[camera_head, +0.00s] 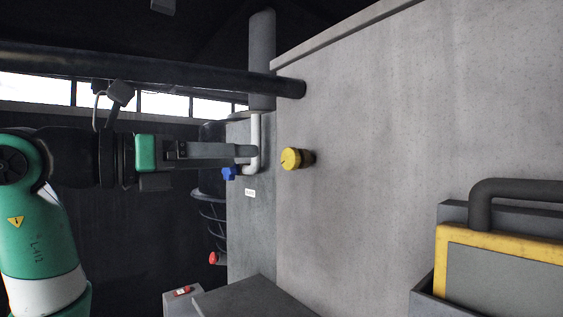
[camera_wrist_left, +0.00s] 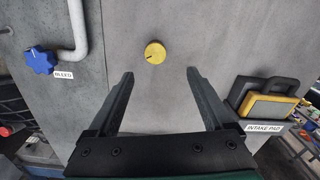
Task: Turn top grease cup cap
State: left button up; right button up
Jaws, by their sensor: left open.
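A round yellow cap (camera_head: 291,159) sticks out from the grey machine panel on a short dark base. It also shows in the left wrist view (camera_wrist_left: 155,52), face-on, with a small dark mark on its face. My left gripper (camera_head: 250,152) points right towards the panel, a little left of the cap. In the left wrist view its two fingers (camera_wrist_left: 160,75) are apart with nothing between them, and the cap is beyond their tips, between them in the picture. The gripper is not touching the cap. My right gripper is not in view.
A blue knob (camera_wrist_left: 40,60) labelled BLEED sits by a pale pipe (camera_wrist_left: 76,30) left of the cap. A yellow-framed intake pad (camera_wrist_left: 268,105) with a dark handle is at right. A dark horizontal pipe (camera_head: 200,77) runs above my left arm. The panel around the cap is bare.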

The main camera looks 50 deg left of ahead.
aim_at(287, 160)
pick_arm(q)
jog(key=w+p, duration=0.1)
jog(key=w, duration=0.2)
jog(key=w+p, duration=0.2)
jog(key=w, duration=0.2)
jog(key=w+p, duration=0.2)
jog(key=w, duration=0.1)
jog(key=shift+w+d+f, duration=0.15)
jog(key=shift+w+d, duration=0.1)
jog(key=shift+w+f, duration=0.2)
jog(key=shift+w, duration=0.3)
grip_shut()
jog(key=shift+r+m, duration=0.1)
jog(key=shift+m, duration=2.7)
